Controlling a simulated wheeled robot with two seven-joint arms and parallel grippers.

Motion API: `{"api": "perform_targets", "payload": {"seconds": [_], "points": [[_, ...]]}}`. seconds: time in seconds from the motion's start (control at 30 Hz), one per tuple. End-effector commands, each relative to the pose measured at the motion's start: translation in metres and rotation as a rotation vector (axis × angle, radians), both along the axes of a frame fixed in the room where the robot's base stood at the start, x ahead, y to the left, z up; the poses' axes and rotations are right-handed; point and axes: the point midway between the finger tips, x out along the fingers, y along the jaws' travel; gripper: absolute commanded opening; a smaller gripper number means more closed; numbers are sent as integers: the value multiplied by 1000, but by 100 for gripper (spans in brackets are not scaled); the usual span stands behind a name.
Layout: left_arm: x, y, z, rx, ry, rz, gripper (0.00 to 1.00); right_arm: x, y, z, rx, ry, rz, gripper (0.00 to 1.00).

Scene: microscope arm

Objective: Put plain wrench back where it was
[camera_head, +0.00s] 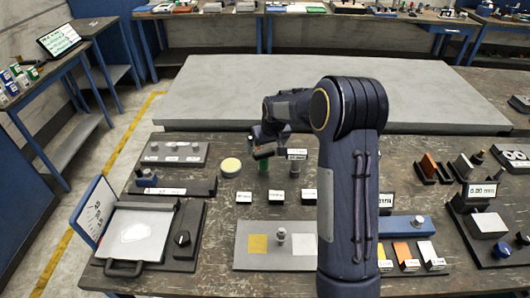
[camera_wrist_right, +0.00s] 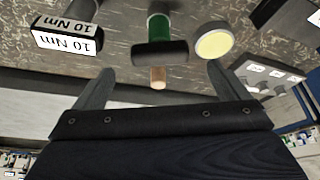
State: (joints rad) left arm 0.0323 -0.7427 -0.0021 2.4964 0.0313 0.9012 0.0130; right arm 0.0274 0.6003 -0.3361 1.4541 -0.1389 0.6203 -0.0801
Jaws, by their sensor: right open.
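A wrench with a green shaft and an unlabelled black head, which I take for the plain wrench (camera_head: 264,166), stands upright on the workbench. In the right wrist view the wrench's black head (camera_wrist_right: 160,53) shows with a short copper-coloured tip pointing toward my gripper. My right gripper (camera_wrist_right: 160,85) is open, its two fingers apart on either side of that tip and not closed on it. In the head view the right gripper (camera_head: 266,140) is at the wrench's top, partly hidden by its own wrist. My left gripper is not in view.
A second upright tool labelled 10 Nm (camera_wrist_right: 70,37) stands beside the wrench. A round yellow-topped pot (camera_head: 230,166) is on its other side. Small labelled black blocks (camera_head: 276,197) stand in front. A grey plate (camera_head: 246,265) lies nearer. The grey slab (camera_head: 230,95) behind is bare.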

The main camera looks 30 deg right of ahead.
Motion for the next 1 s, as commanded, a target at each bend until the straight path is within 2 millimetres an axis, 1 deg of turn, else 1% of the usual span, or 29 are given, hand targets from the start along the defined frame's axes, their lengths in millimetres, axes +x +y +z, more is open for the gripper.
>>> {"api": "perform_targets", "payload": {"seconds": [0.03,0.2,0.37,0.43,0.47,0.53,0.57,0.67,0.7,0.77,0.8,0.87,0.9,0.97,1.0], "points": [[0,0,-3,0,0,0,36,-4,1,11,0,-5,1,94],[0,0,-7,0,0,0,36,-16,3,39,1,-2,0,94],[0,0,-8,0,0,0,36,-23,4,54,1,-1,0,94],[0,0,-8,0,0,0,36,-28,5,60,10,-3,-1,94],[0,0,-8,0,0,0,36,-33,7,64,19,-4,-3,94],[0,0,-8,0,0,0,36,-49,12,74,53,-13,-9,94],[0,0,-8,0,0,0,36,-58,15,79,73,-18,-11,94],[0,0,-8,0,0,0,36,-99,33,100,152,-37,-13,94],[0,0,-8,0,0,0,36,-119,41,108,185,-46,-11,94],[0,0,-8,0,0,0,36,-148,56,118,231,-59,-3,94],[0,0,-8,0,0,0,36,-168,66,122,257,-66,4,94],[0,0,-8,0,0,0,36,-198,82,127,293,-76,16,94],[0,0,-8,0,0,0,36,-218,92,129,312,-84,26,94],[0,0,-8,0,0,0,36,-247,108,130,336,-94,40,94],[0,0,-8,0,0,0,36,-266,117,128,348,-99,48,94]]}}
